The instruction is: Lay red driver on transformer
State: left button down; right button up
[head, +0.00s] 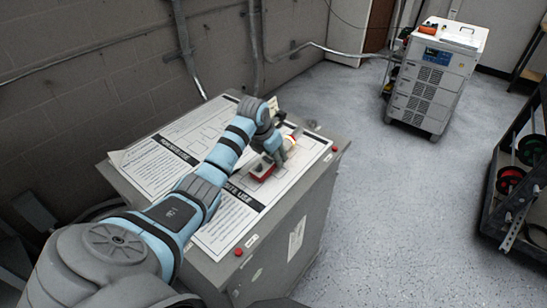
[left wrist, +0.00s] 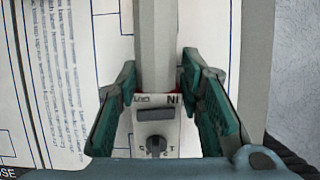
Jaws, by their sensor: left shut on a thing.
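The transformer (head: 300,215) is a grey cabinet with printed sheets on its top. The red driver (head: 262,169) is a small red box with a pale face, at the right part of that top. In the left wrist view the driver (left wrist: 155,128) shows its pale face with a dark switch, a knob and the letters IN. My left gripper (head: 276,156) reaches over the top from the left. Its teal fingers (left wrist: 165,105) are shut on the driver, one on each side. I cannot tell whether the driver touches the sheets. My right gripper is not in view.
A white wheeled unit (head: 437,75) stands on the floor at the back right. A dark rack with reels (head: 525,165) is at the right edge. A block wall (head: 90,75) runs behind the transformer. The floor (head: 400,200) between is clear.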

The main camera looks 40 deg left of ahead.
pick_arm(q)
jog(key=shift+s+d+f, duration=0.15)
jog(key=shift+s+f, duration=0.1)
jog(key=shift+f, duration=0.15)
jog(key=c, duration=1.5)
grip_release()
jog(key=shift+f, duration=0.15)
jog(key=o, duration=0.3)
jog(key=shift+o, duration=0.5)
jog(key=shift+w+a, duration=0.1)
jog(key=shift+a, duration=0.1)
jog(key=shift+f+b, duration=0.2)
jog(key=shift+b, duration=0.25)
jog(key=p+v, duration=0.1)
jog(key=v, duration=1.3)
jog(key=shift+r, duration=0.45)
jog(key=shift+w+a, duration=0.15)
jog(key=shift+a, duration=0.05)
